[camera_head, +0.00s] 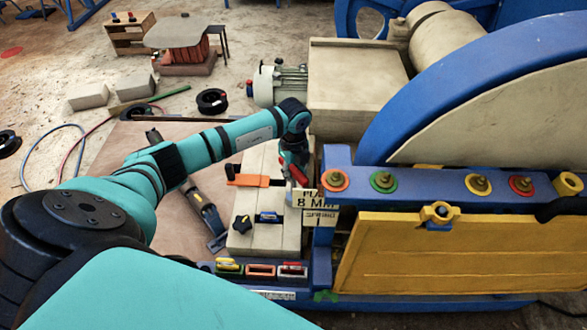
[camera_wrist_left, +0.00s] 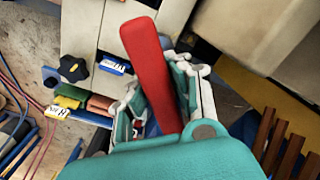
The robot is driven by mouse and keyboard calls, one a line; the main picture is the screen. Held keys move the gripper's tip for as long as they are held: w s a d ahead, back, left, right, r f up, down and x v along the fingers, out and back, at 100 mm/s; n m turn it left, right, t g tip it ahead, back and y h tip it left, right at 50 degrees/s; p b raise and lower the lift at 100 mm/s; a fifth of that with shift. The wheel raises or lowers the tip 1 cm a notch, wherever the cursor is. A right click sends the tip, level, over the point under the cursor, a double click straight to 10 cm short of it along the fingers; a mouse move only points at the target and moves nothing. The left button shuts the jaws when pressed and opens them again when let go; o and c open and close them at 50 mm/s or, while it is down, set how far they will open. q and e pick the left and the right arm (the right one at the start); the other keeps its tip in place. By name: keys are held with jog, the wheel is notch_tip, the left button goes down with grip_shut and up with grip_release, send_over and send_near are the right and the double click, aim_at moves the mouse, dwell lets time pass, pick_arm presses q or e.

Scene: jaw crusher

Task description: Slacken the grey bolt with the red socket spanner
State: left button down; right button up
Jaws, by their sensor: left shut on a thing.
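My left gripper (camera_head: 291,160) reaches in from the left and hangs beside the left end of the blue beam. It is shut on the red socket spanner (camera_head: 298,174), of which only a small red part shows in the head view. In the left wrist view the spanner's red handle (camera_wrist_left: 147,62) stands out from between the fingers of the left gripper (camera_wrist_left: 160,105); its other end is hidden. I cannot pick out a grey bolt in either view. My right gripper is not in view.
The blue beam (camera_head: 430,185) carries several bolts on coloured rings. A sign (camera_head: 318,203) hangs at its left end, near my gripper. Below are a yellow panel (camera_head: 420,260) and coloured holders (camera_head: 261,270). A black star knob (camera_wrist_left: 73,68) shows in the wrist view.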

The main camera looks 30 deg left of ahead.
pick_arm(q)
jog(key=shift+r, duration=0.1)
jog(key=shift+n+p, duration=0.4)
jog(key=shift+n, duration=0.1)
jog(key=shift+n+p, duration=0.6)
jog(key=shift+n, duration=0.6)
jog(key=shift+m, duration=0.3)
jog(key=c, duration=1.3)
grip_release()
jog(key=shift+o, duration=0.6)
